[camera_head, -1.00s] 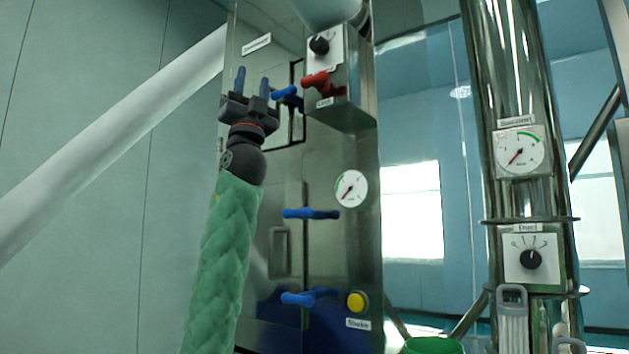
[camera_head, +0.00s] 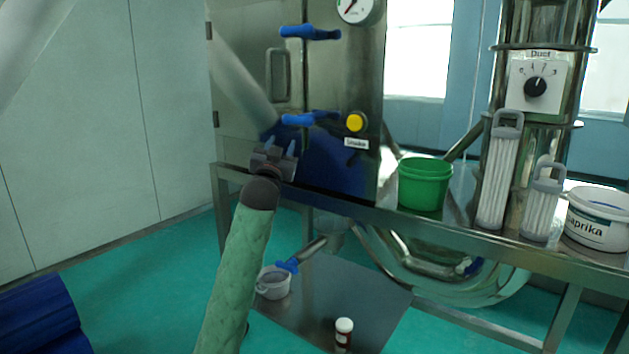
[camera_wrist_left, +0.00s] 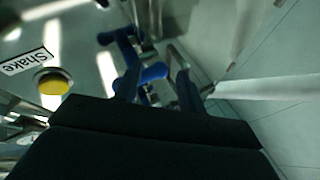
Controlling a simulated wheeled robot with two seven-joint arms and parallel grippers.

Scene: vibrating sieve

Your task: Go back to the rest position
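My left gripper (camera_head: 279,148) is in front of the steel cabinet's lower part, left of the yellow button (camera_head: 355,122). Its two fingers stand apart with nothing held between them. In the left wrist view the two fingers (camera_wrist_left: 157,90) are also apart, with blue handles beyond them. The steel cabinet (camera_head: 345,80) has a blue upper handle (camera_head: 310,33) and a blue lower handle (camera_head: 310,118). The yellow button also shows in the left wrist view (camera_wrist_left: 53,88), beside the "Shake" label (camera_wrist_left: 25,62). My right gripper is out of view.
A green bucket (camera_head: 424,184), two white filter cartridges (camera_head: 499,175) and a paprika tub (camera_head: 598,218) stand on the steel bench at the right.

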